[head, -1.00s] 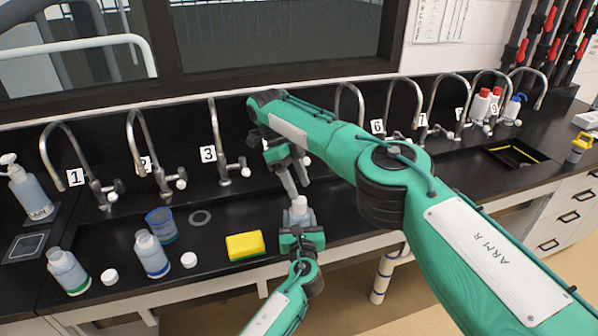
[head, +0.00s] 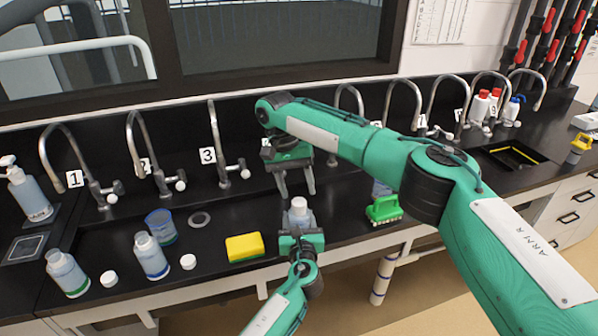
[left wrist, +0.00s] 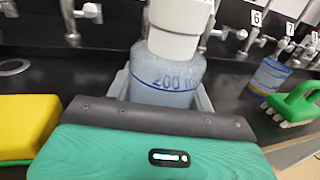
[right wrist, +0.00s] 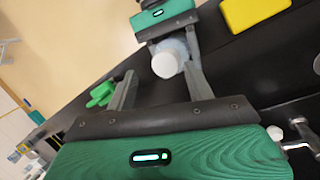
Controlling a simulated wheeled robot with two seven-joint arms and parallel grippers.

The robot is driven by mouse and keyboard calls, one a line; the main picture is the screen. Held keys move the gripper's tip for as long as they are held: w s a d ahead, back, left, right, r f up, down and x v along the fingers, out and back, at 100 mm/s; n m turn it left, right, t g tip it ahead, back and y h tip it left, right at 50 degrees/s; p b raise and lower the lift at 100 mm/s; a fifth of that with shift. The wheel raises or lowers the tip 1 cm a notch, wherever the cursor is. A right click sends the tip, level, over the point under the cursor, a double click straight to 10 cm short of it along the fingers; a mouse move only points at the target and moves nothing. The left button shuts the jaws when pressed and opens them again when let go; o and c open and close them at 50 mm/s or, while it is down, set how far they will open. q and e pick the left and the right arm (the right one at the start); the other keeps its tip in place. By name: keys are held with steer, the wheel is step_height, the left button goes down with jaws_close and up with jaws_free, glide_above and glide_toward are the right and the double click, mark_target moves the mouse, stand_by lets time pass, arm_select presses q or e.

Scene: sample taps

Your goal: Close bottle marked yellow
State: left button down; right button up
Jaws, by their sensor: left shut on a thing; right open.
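A translucent bottle (head: 299,216) with a white cap (head: 299,203) on top stands at the sink's front edge. No yellow mark shows on it. My left gripper (head: 300,232) is shut on this bottle from the front. In the left wrist view the bottle (left wrist: 165,80) shows blue "200" lettering under the white cap (left wrist: 180,15). I cannot tell how tightly the cap sits. My right gripper (head: 297,192) is open and points down just above and behind the cap. In the right wrist view the cap (right wrist: 165,65) lies between its spread fingers, apart from them.
A yellow sponge (head: 245,247) lies left of the held bottle. Further left are an open green-marked bottle (head: 67,273), a blue-marked bottle (head: 151,256) and two loose white caps (head: 109,279) (head: 188,261). A green brush (head: 384,209) lies to the right. Taps line the back.

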mark_target(299, 202)
steer(key=n, duration=0.5)
steer(key=shift+r+y, duration=0.3)
steer(key=n, duration=0.4)
steer(key=r+n+t, duration=0.1)
steer(key=n, duration=0.2)
steer(key=shift+s+d+r+y, duration=0.1)
steer(key=shift+y, duration=0.3)
steer(key=n, duration=0.2)
steer(key=r+n, duration=0.1)
steer(key=n, duration=0.2)
steer(key=shift+s+d+t, duration=0.1)
steer(key=shift+t, duration=0.2)
steer(key=n, duration=0.2)
steer(key=r+n, duration=0.1)
steer(key=n, duration=0.1)
steer(key=n+y, duration=0.1)
steer(key=n, duration=0.1)
steer(key=shift+s+d+r+t, duration=0.1)
steer(key=shift+r+t, duration=0.25)
steer(key=shift+t, duration=0.05)
steer(key=shift+f, duration=4)
